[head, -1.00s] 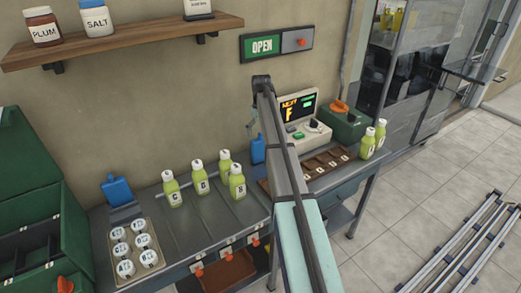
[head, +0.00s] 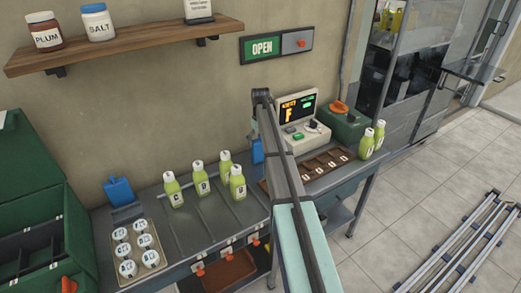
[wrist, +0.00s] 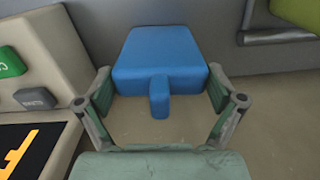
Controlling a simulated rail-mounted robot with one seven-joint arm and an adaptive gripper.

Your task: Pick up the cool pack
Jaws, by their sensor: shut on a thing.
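A blue cool pack (wrist: 160,65) with a small spout sits between the fingers of my gripper (wrist: 161,88) in the wrist view. The fingers are closed against its left and right sides. In the head view this cool pack (head: 257,151) stands at the back of the counter by the wall, partly hidden by my arm. I cannot tell whether it still rests on the counter. A second blue cool pack (head: 118,190) stands at the left end of the counter, behind the tray of cups.
Several green juice bottles (head: 201,180) stand left of my arm. The register (head: 301,125) is close on the right, with a brown tray (head: 328,164) in front. Two more bottles (head: 373,140) are further right. A tray of lidded cups (head: 150,258) is at left.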

